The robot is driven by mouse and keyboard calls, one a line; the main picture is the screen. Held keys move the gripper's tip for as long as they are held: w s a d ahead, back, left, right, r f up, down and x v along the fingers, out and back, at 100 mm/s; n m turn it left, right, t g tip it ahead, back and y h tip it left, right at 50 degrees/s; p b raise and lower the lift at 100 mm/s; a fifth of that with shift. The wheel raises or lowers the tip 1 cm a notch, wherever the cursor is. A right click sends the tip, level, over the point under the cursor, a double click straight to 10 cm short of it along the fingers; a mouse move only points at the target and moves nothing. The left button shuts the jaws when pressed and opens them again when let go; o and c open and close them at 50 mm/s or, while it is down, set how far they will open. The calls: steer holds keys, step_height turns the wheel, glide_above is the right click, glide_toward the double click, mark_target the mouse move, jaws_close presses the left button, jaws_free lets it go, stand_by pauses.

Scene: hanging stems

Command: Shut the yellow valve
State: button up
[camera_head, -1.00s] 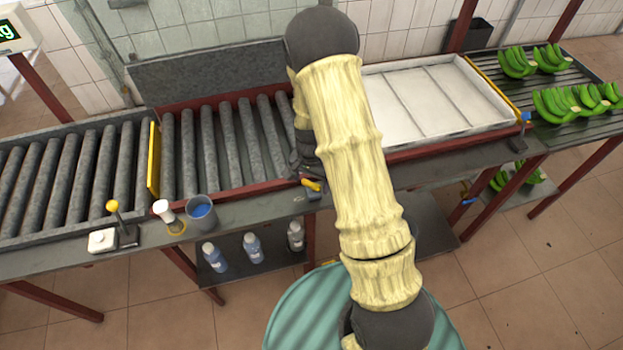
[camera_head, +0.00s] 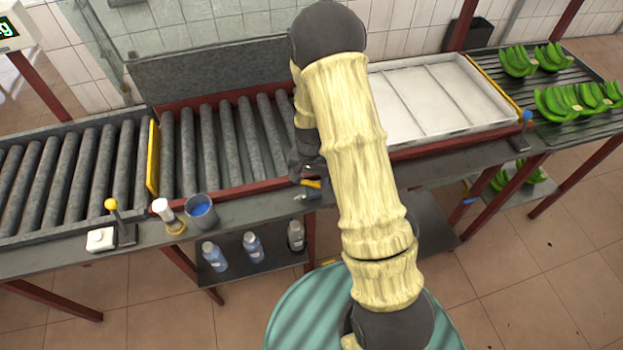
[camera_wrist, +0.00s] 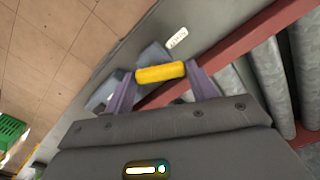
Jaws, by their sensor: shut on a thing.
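The yellow valve handle (camera_wrist: 160,73) is a short yellow bar between the two purple-grey fingers of my gripper (camera_wrist: 161,79) in the wrist view. The fingers are shut on its two ends. The grey valve body (camera_wrist: 152,54) shows just behind the handle, with a small white label (camera_wrist: 177,38) beside it. In the head view the yellow handle (camera_head: 311,184) is a small patch at the front edge of the conveyor table, below my dark gripper (camera_head: 306,172). My arm hides part of the surroundings there.
A blue-filled cup (camera_head: 202,211), a white-topped brush (camera_head: 165,213) and a yellow-knobbed lever (camera_head: 113,207) stand along the front ledge to the left. A white tray (camera_head: 440,97) lies to the right, with green bananas (camera_head: 517,62) beyond. Several bottles (camera_head: 253,247) stand on the lower shelf.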

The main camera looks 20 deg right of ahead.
mark_target(311, 184)
steer(key=n+b, duration=0.1)
steer(key=n, duration=0.5)
steer(key=shift+s, duration=0.15)
steer(key=shift+a, duration=0.1)
stand_by(0.3)
steer(key=o, duration=1)
step_height(311, 184, up, 18)
steer(key=shift+f+b, duration=0.25)
steer(key=shift+b, duration=0.6)
steer(key=shift+s, duration=0.15)
